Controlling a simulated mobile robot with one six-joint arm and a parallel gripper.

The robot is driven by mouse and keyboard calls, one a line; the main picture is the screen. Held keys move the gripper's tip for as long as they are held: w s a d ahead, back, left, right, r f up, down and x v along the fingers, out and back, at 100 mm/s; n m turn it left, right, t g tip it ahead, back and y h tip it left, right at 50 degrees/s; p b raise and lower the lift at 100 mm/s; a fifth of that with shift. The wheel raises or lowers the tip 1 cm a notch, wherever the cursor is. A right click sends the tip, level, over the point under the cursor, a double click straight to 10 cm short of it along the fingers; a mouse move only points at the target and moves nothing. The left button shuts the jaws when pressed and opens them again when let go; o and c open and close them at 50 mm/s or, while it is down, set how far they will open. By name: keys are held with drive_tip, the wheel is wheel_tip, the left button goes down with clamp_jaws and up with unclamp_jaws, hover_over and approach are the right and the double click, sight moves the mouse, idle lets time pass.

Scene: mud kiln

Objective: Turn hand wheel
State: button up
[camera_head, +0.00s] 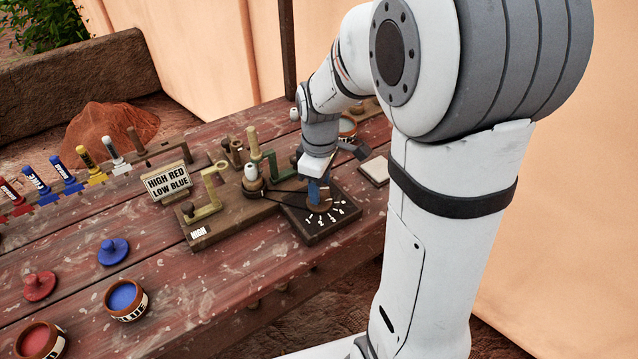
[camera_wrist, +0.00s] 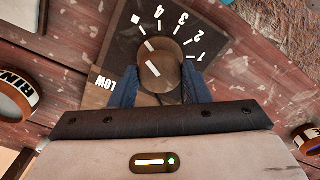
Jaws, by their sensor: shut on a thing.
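The hand wheel is a round brown wooden knob (camera_wrist: 160,66) on a dark square plate (camera_wrist: 118,52). A white line on the knob points up and left in the wrist view, roughly toward the white square. My gripper (camera_wrist: 158,88) has its blue fingers on either side of the knob, shut on it. In the head view my gripper (camera_head: 318,192) comes down from above onto the knob (camera_head: 319,206), partly hiding it. The dial plate (camera_head: 335,226) lies at the table's right part.
A wooden board (camera_head: 228,222) marked HIGH, with olive levers, stands left of the dial. A sign (camera_head: 168,182) reads HIGH RED LOW BLUE. Blue (camera_head: 125,299) and red (camera_head: 39,341) pots stand front left. Paint tubes (camera_head: 66,174) line the back left. A pale tile (camera_head: 375,170) lies right.

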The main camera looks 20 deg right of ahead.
drive_tip(key=shift+w+a, duration=0.1)
drive_tip(key=o, duration=1)
drive_tip(key=shift+c, duration=0.2)
wheel_tip(320, 180, up, 8)
drive_tip(key=shift+f+p, duration=0.1)
drive_tip(key=shift+p, duration=0.3)
drive_tip(key=s+r+m+t+p, duration=0.1)
drive_tip(key=s+r+m+p, duration=0.1)
drive_tip(key=s+m, duration=0.3)
drive_tip(key=s+r+m+t+p, duration=0.1)
drive_tip(key=s+r+m+p, duration=0.1)
drive_tip(key=s+m, duration=0.3)
drive_tip(key=shift+s+r+t+p, duration=0.35)
drive_tip(key=shift+s+r, duration=0.25)
drive_tip(key=shift+s, duration=1.55)
